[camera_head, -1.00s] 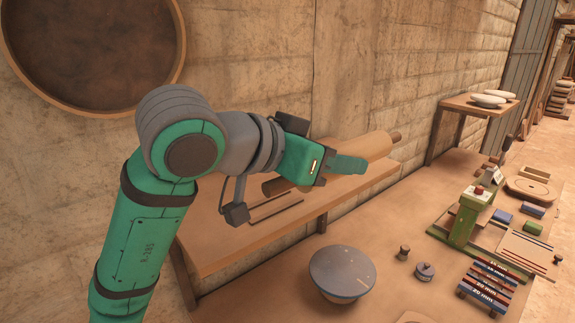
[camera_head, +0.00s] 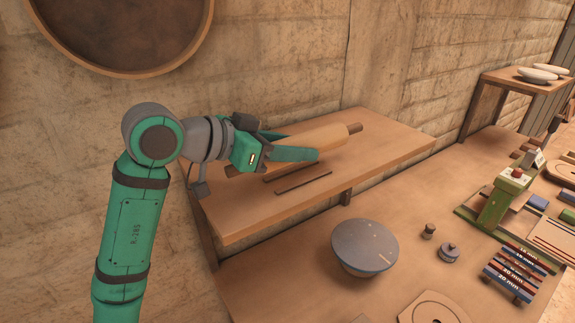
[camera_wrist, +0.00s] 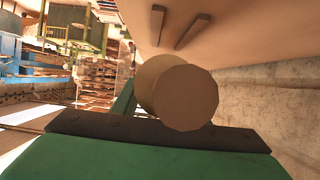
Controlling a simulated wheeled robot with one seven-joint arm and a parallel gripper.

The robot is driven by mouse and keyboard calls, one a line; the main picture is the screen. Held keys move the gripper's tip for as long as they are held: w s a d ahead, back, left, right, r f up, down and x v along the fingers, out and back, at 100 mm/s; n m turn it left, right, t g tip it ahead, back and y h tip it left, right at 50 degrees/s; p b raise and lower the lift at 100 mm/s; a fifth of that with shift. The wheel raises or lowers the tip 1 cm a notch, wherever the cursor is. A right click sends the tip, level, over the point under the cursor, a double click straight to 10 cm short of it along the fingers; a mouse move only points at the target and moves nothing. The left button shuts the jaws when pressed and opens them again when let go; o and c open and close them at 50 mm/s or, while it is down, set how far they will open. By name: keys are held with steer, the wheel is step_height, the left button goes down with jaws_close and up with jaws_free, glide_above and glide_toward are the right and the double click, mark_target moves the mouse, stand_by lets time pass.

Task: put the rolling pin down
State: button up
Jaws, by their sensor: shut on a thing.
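The rolling pin (camera_head: 323,138) is a pale wooden cylinder with darker handles, lying roughly level along the wall shelf (camera_head: 405,146). My gripper (camera_head: 287,153) is shut on it near the middle, with one green finger across its near side. In the wrist view the pin (camera_wrist: 186,96) shows end-on beyond the gripper's dark edge, with the shelf surface (camera_wrist: 245,30) past it. The pin is over the shelf; I cannot tell for certain whether it touches. Two thin brown strips (camera_head: 303,180) lie on the shelf just in front of the pin.
The shelf's right part is bare. Below it, a bench holds a grey round-topped bowl shape (camera_head: 365,245), small weights (camera_head: 449,252), a green press (camera_head: 503,198) and a rack of marked strips (camera_head: 512,272). A large round sieve (camera_head: 125,30) hangs on the wall.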

mark_target(290, 180)
steer(key=shift+w+d+f, duration=0.1)
steer(key=shift+w+f, duration=0.05)
steer(key=shift+f, duration=0.25)
steer(key=shift+w+a+f, duration=0.1)
steer(key=shift+a+f, duration=0.1)
steer(key=shift+f, duration=0.75)
steer(key=shift+w+a+f, duration=0.1)
steer(key=shift+a+f, duration=0.05)
steer(key=shift+f, duration=0.8)
steer(key=shift+s+f, duration=0.1)
steer(key=shift+f, duration=0.05)
steer(key=o, duration=1.4)
steer(key=shift+c, duration=0.2)
steer(key=shift+a+r, duration=0.15)
steer(key=shift+r, duration=0.05)
steer(key=v, duration=1.1)
steer(key=shift+s+a+r, duration=0.15)
steer(key=shift+s+a, duration=0.05)
steer(key=shift+a, duration=0.1)
